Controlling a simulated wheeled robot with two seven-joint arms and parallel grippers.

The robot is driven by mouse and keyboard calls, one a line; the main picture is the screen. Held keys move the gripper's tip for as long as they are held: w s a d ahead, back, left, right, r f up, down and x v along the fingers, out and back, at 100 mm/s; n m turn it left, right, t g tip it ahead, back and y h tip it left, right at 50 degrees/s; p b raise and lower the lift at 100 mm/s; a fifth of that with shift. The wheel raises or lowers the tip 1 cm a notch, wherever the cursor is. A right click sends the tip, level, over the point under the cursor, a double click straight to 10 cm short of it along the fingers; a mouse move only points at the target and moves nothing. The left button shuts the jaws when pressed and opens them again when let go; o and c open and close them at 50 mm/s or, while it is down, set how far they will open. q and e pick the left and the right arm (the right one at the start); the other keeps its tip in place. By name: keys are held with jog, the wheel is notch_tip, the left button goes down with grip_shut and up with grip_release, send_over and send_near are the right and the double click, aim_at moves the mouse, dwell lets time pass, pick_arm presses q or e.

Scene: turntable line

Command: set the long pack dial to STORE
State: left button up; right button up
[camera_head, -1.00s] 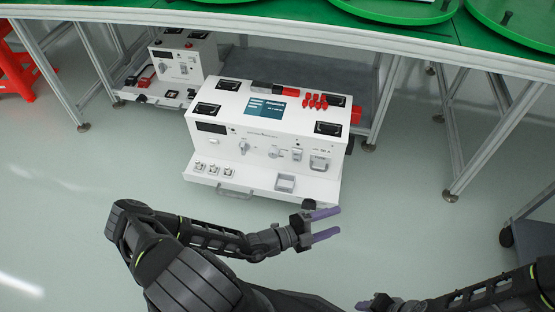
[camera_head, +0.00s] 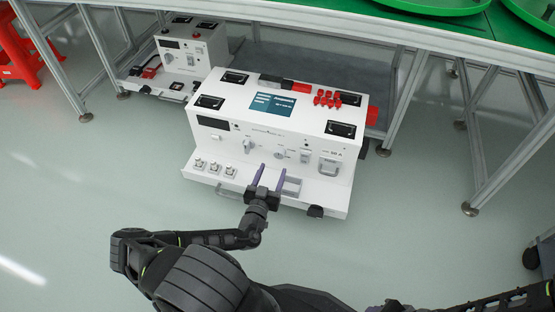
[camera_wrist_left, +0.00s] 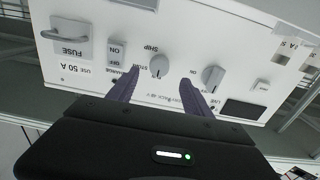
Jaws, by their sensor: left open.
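The long white pack (camera_head: 262,123) stands on the floor in front of the table. The round dial (camera_head: 279,154) is on its front face; in the left wrist view the dial (camera_wrist_left: 159,66) shows upside down, with SHIP and a partly hidden STORE label beside it. Its setting is too small to tell. My left gripper (camera_head: 271,172) has purple fingers spread and empty, pointing at the pack front just below the dial. In the left wrist view its fingers (camera_wrist_left: 160,88) flank the dial without visible contact. My right gripper (camera_head: 385,305) is barely visible at the bottom edge.
A second knob (camera_head: 248,146) sits left of the dial, and a switch and a handled fuse (camera_head: 328,168) sit right. The pack's front ledge (camera_head: 205,183) carries small switches and a recess. A smaller pack (camera_head: 190,50) stands behind left. Table legs flank them; the front floor is clear.

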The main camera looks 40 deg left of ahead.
aim_at(279, 156)
pick_arm(q)
jog(key=b+x, duration=0.1)
jog(key=x, duration=0.4)
jog(key=shift+w+f, duration=0.1)
jog(key=shift+f, duration=0.05)
jog(key=shift+w+a+b, duration=0.2)
jog(key=shift+w+b, duration=0.1)
jog(key=shift+w, duration=0.25)
grip_shut()
